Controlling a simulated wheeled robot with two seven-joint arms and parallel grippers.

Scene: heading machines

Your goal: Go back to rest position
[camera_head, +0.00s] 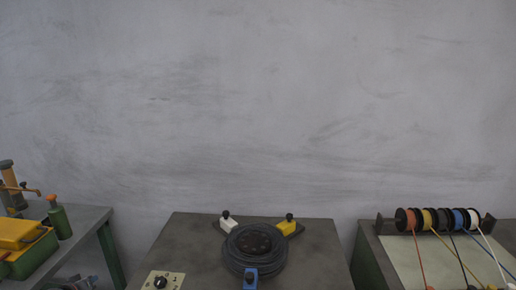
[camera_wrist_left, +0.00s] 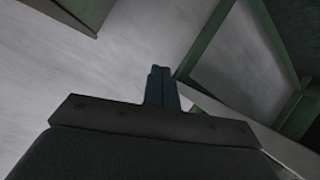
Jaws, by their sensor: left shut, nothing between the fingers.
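My left gripper (camera_wrist_left: 160,72) shows in the left wrist view, with its two dark fingers together and nothing between them. It points toward the floor and the green legs of a bench, clear of any object. Neither of my grippers is in the head view, and my right gripper is not seen at all.
A left bench (camera_head: 90,222) holds a yellow and green box (camera_head: 22,248) and a green bottle (camera_head: 60,221). A rack of coloured spools (camera_head: 437,219) stands on the right table (camera_head: 385,257).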

